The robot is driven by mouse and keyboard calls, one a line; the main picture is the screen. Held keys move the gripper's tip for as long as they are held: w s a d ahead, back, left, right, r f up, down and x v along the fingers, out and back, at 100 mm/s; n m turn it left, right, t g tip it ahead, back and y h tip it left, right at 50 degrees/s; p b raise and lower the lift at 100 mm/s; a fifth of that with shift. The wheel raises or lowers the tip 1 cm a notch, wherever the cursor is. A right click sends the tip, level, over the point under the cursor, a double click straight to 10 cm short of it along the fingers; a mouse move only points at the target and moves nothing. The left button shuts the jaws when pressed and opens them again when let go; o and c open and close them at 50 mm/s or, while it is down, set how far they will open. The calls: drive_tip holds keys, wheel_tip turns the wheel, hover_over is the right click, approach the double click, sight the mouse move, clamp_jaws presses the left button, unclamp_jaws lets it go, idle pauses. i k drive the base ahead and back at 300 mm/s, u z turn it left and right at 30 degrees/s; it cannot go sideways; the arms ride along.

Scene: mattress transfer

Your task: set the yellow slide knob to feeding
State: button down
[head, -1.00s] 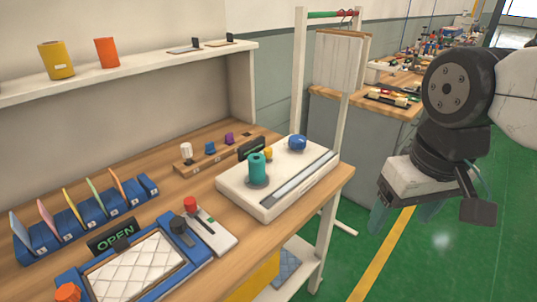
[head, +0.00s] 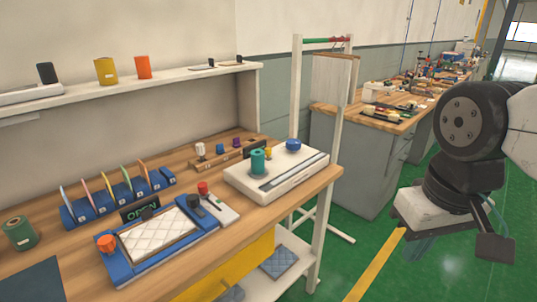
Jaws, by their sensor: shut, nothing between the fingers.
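A small yellow knob (head: 268,152) stands on the white machine (head: 290,187) at the right end of the wooden bench. A teal spool (head: 258,162) stands in front of it and a blue round knob (head: 293,145) is to its right. Any markings by the yellow knob are too small to read. My gripper (head: 420,248) hangs to the right, over the green floor, well apart from the machine. It is shut and empty, its fingers partly hidden below the wrist.
A blue frame with a quilted pad (head: 158,237), an "OPEN" sign (head: 140,209) and a red-knobbed plate (head: 222,212) lie left of the machine. A white rack (head: 337,130) stands behind the bench's right end. Green floor is free between bench and gripper.

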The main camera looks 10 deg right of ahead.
sight(267, 150)
drive_tip(key=z, duration=0.35)
drive_tip(key=i, duration=1.15)
drive_tip(key=u, duration=0.4)
